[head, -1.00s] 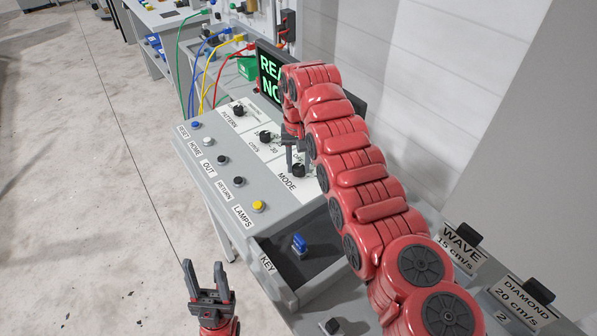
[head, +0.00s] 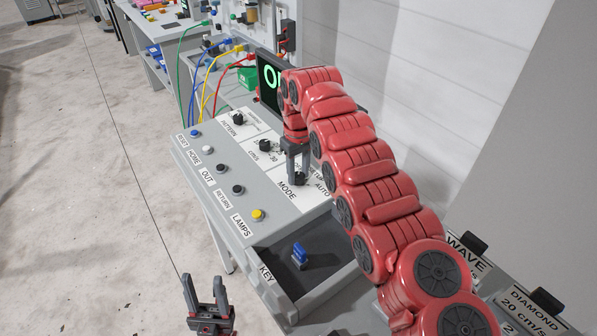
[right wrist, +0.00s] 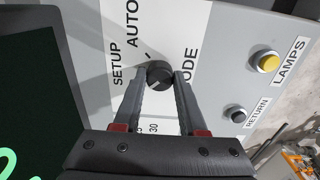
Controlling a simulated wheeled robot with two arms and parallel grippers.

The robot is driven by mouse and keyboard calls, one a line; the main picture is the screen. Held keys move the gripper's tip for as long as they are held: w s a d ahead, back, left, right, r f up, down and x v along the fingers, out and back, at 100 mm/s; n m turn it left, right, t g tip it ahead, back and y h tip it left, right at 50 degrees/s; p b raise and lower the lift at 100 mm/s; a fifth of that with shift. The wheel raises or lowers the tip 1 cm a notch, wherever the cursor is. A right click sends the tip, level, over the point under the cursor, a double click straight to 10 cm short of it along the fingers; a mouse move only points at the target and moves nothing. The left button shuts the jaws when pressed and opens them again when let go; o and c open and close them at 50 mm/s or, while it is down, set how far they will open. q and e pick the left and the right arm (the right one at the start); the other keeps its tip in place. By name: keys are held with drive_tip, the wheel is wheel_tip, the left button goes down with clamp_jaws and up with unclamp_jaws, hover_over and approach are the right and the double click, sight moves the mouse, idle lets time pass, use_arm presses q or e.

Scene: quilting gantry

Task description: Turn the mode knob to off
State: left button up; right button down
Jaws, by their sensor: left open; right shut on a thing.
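The mode knob (head: 300,179) is a small black round knob on the white part of the console, by the MODE label. My right gripper (head: 293,168) reaches down onto it from above. In the right wrist view the fingers (right wrist: 160,78) stand on both sides of the knob (right wrist: 158,73), shut on it. SETUP and AUTO labels show beyond the knob there; OFF is not readable. A pale mark shows on the knob's face. My left gripper (head: 203,284) is open and empty, low in the head view, away from the console.
The grey console (head: 226,199) has several push buttons, including a yellow one (head: 258,214), and two more black knobs. An open KEY tray (head: 290,300) holds a blue item (head: 299,254). A dark screen (head: 268,82) shows green letters, partly hidden by my right arm.

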sight(298, 175)
idle(0.4)
drive_tip(key=shift+c, duration=2.3)
unclamp_jaws()
wheel_tip(298, 175, up, 5)
drive_tip(key=shift+a+r+p, duration=0.1)
drive_tip(key=shift+p, duration=1.05)
wheel_tip(298, 175, up, 12)
drive_tip(key=p, duration=1.2)
